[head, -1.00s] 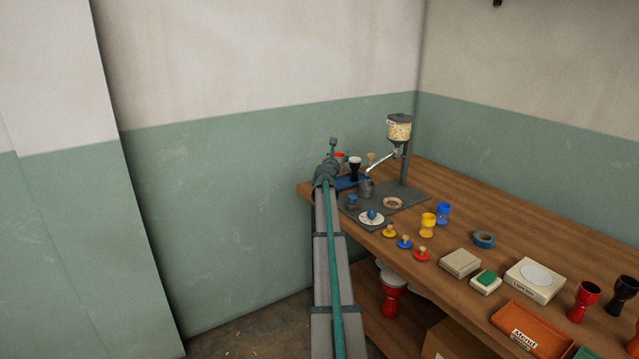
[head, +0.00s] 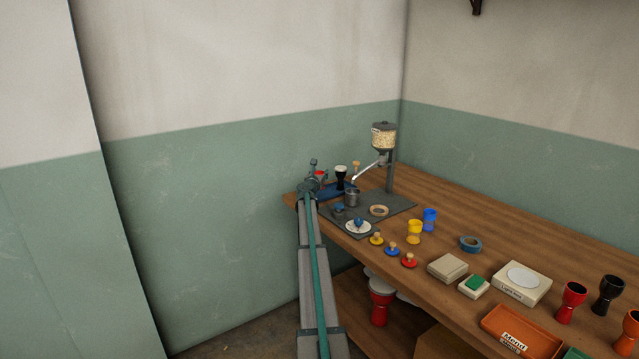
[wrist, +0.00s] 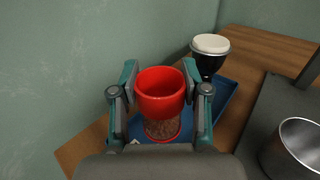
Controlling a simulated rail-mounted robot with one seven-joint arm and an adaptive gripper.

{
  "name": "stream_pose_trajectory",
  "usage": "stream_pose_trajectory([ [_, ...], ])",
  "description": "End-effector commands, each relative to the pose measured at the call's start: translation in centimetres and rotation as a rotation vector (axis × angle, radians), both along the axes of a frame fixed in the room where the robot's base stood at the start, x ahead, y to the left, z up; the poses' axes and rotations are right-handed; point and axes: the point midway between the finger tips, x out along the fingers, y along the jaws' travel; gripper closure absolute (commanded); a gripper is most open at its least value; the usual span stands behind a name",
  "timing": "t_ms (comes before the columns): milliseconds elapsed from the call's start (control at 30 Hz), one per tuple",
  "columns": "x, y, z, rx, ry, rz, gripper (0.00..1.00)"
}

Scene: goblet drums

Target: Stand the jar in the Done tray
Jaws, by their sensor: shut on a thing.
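My gripper (wrist: 160,82) is shut on a red jar (wrist: 161,93), with one finger on each side. The jar has an open red cup on top and a brown, grainy lower part ringed in red. It is upright over the blue tray (wrist: 225,97); I cannot tell whether its base touches the tray. In the head view the jar (head: 320,174) shows as a small red patch by my wrist, at the tray's (head: 327,194) left end. The tray's label is not readable.
A black goblet drum with a white head (wrist: 209,57) stands close to the right in the tray. The wall is close on the left.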

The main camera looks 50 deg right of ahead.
Motion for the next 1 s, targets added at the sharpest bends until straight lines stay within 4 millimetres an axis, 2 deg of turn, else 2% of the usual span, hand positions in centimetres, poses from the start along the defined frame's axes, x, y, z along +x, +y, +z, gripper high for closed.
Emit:
stream_pose_trajectory([
  [67,0.6,-0.6,-0.9,0.001,0.001,0.000,0.97],
  [200,0.4,-0.4,-2.9,0.001,0.003,0.000,0.97],
  [300,0.4,-0.4,-3.6,0.001,0.001,0.000,0.97],
  [733,0.4,-0.4,-4.2,0.000,0.000,0.000,0.97],
  [767,0.4,-0.4,-4.2,0.000,0.000,0.000,0.53],
  [900,0.4,-0.4,-4.1,0.000,0.000,0.000,0.29],
  [1000,0.4,-0.4,-4.1,0.000,0.000,0.000,0.29],
])
